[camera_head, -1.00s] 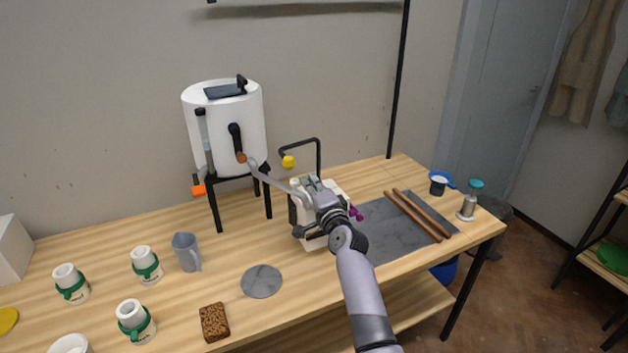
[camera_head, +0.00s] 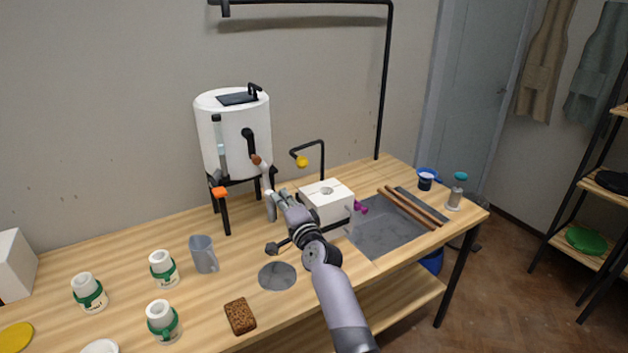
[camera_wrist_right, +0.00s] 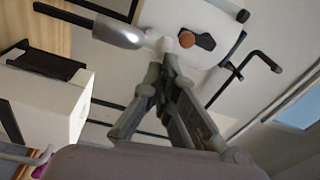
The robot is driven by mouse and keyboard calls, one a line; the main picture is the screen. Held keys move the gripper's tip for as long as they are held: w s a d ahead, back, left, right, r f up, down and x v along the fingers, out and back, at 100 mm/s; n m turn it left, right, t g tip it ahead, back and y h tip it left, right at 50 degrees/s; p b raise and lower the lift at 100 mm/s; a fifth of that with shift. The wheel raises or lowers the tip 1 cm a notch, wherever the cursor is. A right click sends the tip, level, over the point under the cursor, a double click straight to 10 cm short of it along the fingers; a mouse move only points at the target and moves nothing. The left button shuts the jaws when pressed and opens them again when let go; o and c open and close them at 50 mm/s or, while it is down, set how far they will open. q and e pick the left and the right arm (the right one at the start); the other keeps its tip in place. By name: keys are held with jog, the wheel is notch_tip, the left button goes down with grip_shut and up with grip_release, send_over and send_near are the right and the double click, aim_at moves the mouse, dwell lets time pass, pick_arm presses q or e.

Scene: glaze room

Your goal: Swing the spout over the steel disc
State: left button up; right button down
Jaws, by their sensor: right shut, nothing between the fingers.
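The white tank (camera_head: 232,140) stands on black legs at the back of the table. Its pale spout (camera_head: 266,178) comes forward below a brown-tipped black lever (camera_head: 249,138). The spout's outer part is hidden behind my right gripper (camera_head: 277,205) in the head view. The right wrist view shows the spout (camera_wrist_right: 116,30) as a grey tube just beyond the gripper fingers (camera_wrist_right: 166,75). That gripper is shut and empty beside the spout; I cannot tell whether they touch. The grey steel disc (camera_head: 277,276) lies flat on the table in front of the tank. My left gripper is out of view.
A white box (camera_head: 327,201) stands right of the gripper, with a black bent stand and yellow knob (camera_head: 302,162) behind. A grey jug (camera_head: 203,254) and several white-and-green jars stand left. A brown block (camera_head: 240,316) lies near the disc.

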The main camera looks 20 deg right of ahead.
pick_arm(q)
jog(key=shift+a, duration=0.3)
pick_arm(e)
jog(key=shift+a, duration=0.3)
jog(key=shift+a, duration=0.1)
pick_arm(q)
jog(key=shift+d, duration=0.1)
